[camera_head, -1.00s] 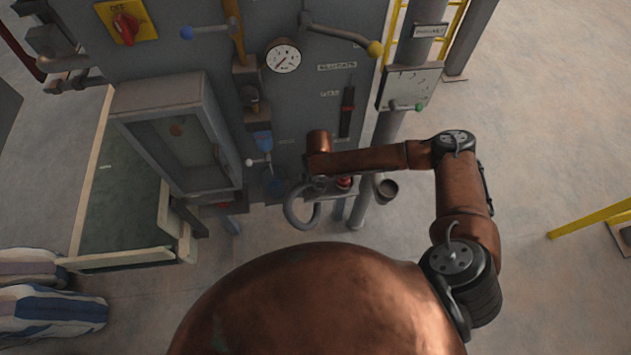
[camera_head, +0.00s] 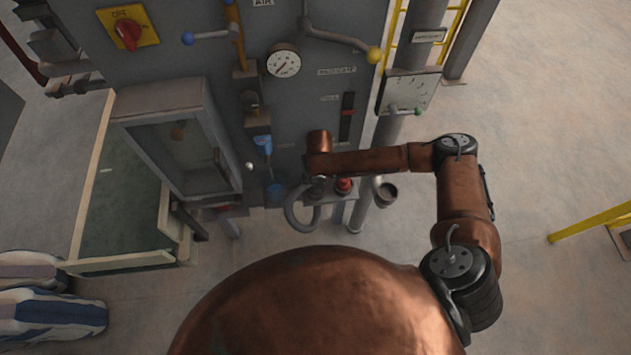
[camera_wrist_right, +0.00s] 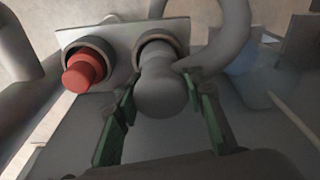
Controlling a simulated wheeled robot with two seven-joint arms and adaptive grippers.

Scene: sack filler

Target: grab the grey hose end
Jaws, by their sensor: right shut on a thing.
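The grey hose end (camera_wrist_right: 160,92) is a rounded grey plug seated in or against the right-hand socket of a pale plate in the right wrist view. My right gripper (camera_wrist_right: 160,100) has its two green-padded fingers on either side of it, shut on it. In the head view, the curved grey hose (camera_head: 295,212) loops below the grey cabinet, and my right arm reaches to its upper end from the right. My right fingers are mostly hidden there by the wrist. My left gripper is not in view.
A red plug (camera_wrist_right: 84,72) sits in the socket just left of the hose end; it also shows in the head view (camera_head: 344,184). A grey cup-like fitting (camera_head: 386,193) stands right of it. Striped sacks (camera_head: 50,312) lie at lower left. The floor at right is clear up to a yellow rail (camera_head: 590,219).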

